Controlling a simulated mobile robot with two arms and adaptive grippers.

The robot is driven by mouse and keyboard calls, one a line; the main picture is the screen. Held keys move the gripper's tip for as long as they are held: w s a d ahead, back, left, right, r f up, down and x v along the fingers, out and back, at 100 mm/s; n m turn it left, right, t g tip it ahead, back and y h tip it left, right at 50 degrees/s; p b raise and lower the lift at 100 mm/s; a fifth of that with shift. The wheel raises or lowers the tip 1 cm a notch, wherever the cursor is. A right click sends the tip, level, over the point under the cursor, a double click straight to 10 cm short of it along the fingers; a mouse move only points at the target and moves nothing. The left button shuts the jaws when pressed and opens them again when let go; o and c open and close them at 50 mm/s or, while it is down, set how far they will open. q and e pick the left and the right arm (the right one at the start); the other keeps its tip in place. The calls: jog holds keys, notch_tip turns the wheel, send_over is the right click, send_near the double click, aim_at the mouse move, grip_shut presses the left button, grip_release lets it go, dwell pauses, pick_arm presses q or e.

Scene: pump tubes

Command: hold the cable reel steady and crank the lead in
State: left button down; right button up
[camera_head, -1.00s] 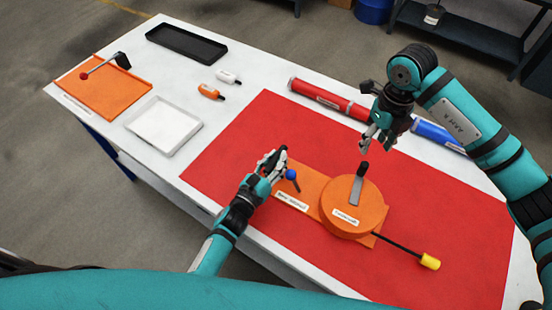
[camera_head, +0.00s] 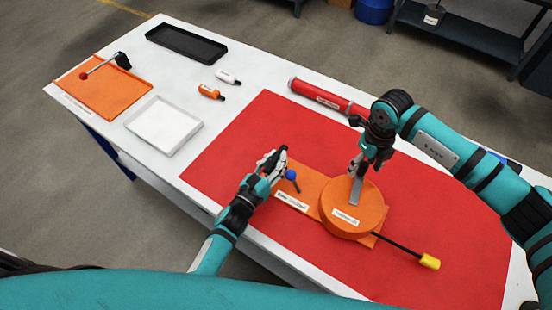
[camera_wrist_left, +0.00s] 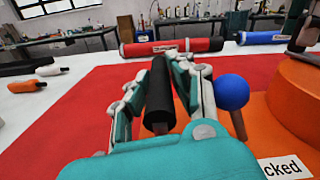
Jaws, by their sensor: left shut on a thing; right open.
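The orange cable reel (camera_head: 348,221) sits on an orange base plate (camera_head: 306,186) on the red mat. A grey crank arm (camera_head: 356,190) lies across its top; its black knob is hidden by my right gripper (camera_head: 356,170), which is open at the knob end. A black lead (camera_head: 396,242) runs out from the reel to a yellow end (camera_head: 429,262). My left gripper (camera_head: 272,165) is shut on a black handle (camera_wrist_left: 159,95) at the base's left end. A blue ball knob (camera_head: 291,174) on a short lever stands just right of that gripper, also seen in the left wrist view (camera_wrist_left: 231,92).
A red tube (camera_head: 322,97) lies behind the mat; a blue tube (camera_wrist_left: 265,37) is beyond. The mat's front right is clear.

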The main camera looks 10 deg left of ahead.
jog(key=shift+f, duration=0.75)
grip_shut()
